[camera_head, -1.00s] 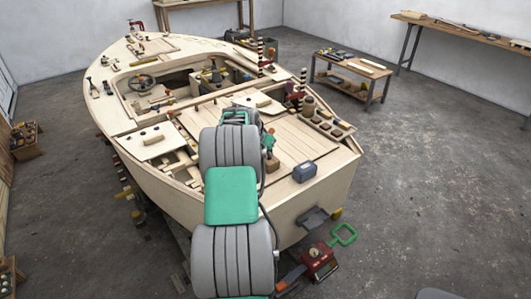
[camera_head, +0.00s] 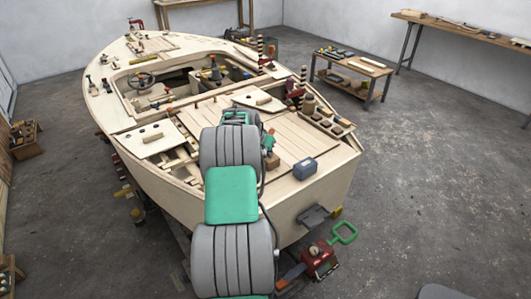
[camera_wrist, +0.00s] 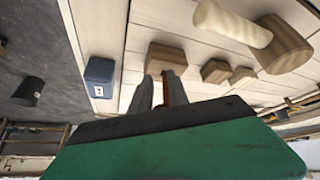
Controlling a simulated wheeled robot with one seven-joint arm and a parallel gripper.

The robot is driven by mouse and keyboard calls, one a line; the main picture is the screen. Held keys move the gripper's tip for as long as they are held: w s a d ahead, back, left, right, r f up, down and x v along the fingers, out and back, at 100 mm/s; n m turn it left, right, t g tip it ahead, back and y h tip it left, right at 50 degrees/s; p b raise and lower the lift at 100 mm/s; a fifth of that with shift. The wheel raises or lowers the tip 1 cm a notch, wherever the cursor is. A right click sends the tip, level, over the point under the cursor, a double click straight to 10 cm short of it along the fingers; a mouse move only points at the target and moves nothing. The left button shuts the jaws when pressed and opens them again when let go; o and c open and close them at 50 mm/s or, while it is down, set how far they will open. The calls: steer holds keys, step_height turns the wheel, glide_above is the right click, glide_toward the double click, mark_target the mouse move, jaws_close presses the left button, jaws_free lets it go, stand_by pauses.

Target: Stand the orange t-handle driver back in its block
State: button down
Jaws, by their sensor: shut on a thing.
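The rest of the driver is hidden by the fingers and the green hand. A wooden block (camera_wrist: 165,57) sits on the pale deck just beyond the fingertips. In the head view the block (camera_head: 273,162) stands on the aft deck, just below my gripper (camera_head: 269,145). I cannot tell whether the driver touches the block, and no hole in it shows.
A blue-grey box (camera_head: 304,169) lies on the deck right of the block; it also shows in the wrist view (camera_wrist: 98,75). A mallet with a pale handle (camera_wrist: 232,24) and several small wooden blocks (camera_wrist: 216,71) lie nearby.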

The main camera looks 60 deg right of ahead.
steer(key=shift+f+b, duration=1.05)
steer(key=shift+f, duration=0.35)
steer(key=c, duration=1.2)
jaws_free()
steer(key=shift+r, duration=0.15)
steer(key=b+v, duration=0.1)
steer(key=v, duration=0.6)
steer(key=shift+a+r, duration=0.25)
